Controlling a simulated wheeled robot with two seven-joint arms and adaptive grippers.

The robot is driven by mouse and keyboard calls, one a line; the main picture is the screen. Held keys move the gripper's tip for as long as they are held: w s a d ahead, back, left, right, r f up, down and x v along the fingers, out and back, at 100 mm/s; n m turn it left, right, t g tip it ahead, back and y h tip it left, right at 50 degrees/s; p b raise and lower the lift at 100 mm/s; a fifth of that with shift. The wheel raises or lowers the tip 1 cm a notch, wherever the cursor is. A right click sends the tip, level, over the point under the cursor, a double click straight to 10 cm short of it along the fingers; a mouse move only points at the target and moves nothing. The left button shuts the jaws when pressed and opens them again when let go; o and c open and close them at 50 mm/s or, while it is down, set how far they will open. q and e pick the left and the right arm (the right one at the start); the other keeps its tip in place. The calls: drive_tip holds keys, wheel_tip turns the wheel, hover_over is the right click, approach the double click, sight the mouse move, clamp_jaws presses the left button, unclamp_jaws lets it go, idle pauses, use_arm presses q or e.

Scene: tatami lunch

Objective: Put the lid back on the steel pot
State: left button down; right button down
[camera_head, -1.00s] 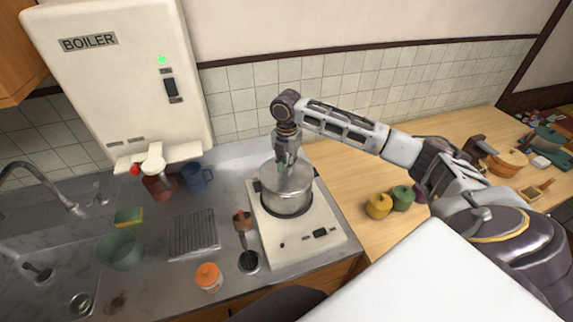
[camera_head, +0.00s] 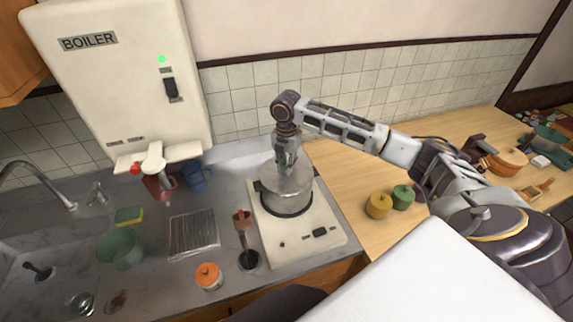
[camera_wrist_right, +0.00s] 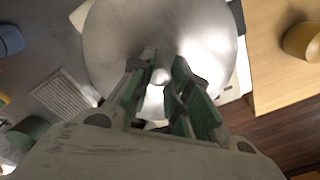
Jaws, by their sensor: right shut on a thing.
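The steel pot (camera_head: 287,200) stands on a white portable stove on the counter. Its shiny lid (camera_head: 299,178) lies over the pot's mouth and looks about level. The lid fills much of the right wrist view (camera_wrist_right: 205,35). My right gripper (camera_head: 287,165) comes down from above, shut on the lid's knob; its green fingers (camera_wrist_right: 160,75) close around the knob in the right wrist view. The fingers hide part of the lid, and I cannot tell if the lid's rim sits fully on the pot. My left gripper is not in view.
The stove (camera_head: 312,238) has a wire rack (camera_head: 194,234), a ladle in a holder (camera_head: 246,255) and an orange-lidded jar (camera_head: 208,276) to its left. Yellow (camera_head: 378,206) and green (camera_head: 402,197) pots stand on the wooden counter to its right. The boiler (camera_head: 118,75) hangs behind left.

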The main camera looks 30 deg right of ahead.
drive_tip(key=c, duration=0.8)
unclamp_jaws()
drive_tip(key=shift+r, duration=0.2)
drive_tip(key=shift+r, duration=3.3)
drive_tip(key=shift+c, duration=0.4)
clamp_jaws()
